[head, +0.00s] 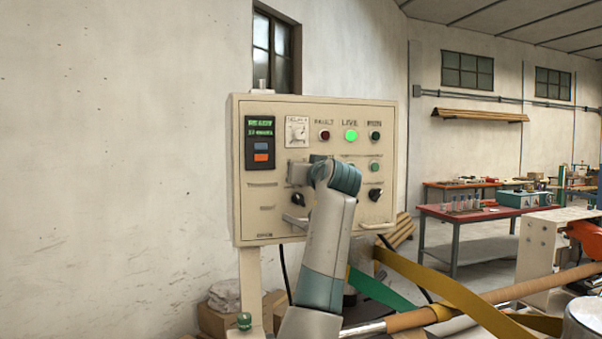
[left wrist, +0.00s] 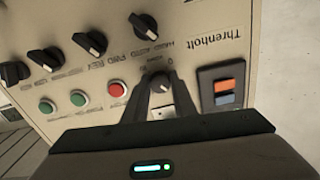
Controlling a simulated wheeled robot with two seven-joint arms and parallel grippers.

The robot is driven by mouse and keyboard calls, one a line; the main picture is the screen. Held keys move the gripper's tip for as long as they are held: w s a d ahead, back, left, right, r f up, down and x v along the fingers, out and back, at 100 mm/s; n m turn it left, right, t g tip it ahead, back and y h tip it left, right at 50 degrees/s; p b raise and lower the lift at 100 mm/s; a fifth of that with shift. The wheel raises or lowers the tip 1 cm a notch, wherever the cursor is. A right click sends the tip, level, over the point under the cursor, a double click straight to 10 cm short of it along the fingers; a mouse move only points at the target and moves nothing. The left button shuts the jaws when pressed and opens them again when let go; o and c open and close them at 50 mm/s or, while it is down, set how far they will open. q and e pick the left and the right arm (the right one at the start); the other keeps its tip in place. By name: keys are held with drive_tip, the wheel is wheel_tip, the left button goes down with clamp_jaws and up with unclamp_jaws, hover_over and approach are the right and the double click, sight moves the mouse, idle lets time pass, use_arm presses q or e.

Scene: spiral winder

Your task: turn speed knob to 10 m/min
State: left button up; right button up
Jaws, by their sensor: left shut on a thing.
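The cream control panel (head: 246,215) stands ahead of me. My left gripper (head: 297,172) reaches its face below the white-plated dial (head: 297,132). In the left wrist view, where the panel appears upside down, the two fingers of the gripper (left wrist: 160,92) are shut on a dark knob (left wrist: 160,82), one on each side. A "0" mark shows beside it; its pointer and scale are not readable. My forearm and gripper hide this knob in the head view. A display (head: 260,126) with green text sits at upper left, too small to read surely. My right gripper is not in view.
A red button (left wrist: 117,90) and green buttons sit beside the gripped knob. Several black selector knobs (left wrist: 92,43) form another row. The green lamp (head: 351,135) is lit. A handle (head: 295,220) juts out below; yellow strip (head: 430,285) and a roller lie at right.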

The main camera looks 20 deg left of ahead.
use_arm(q)
drive_tip(key=shift+f+n, duration=0.2)
drive_tip(key=shift+n, duration=1)
drive_tip(key=o, duration=1)
drive_tip(key=shift+w, duration=0.1)
drive_tip(key=shift+o, duration=0.2)
drive_tip(key=shift+r, duration=0.1)
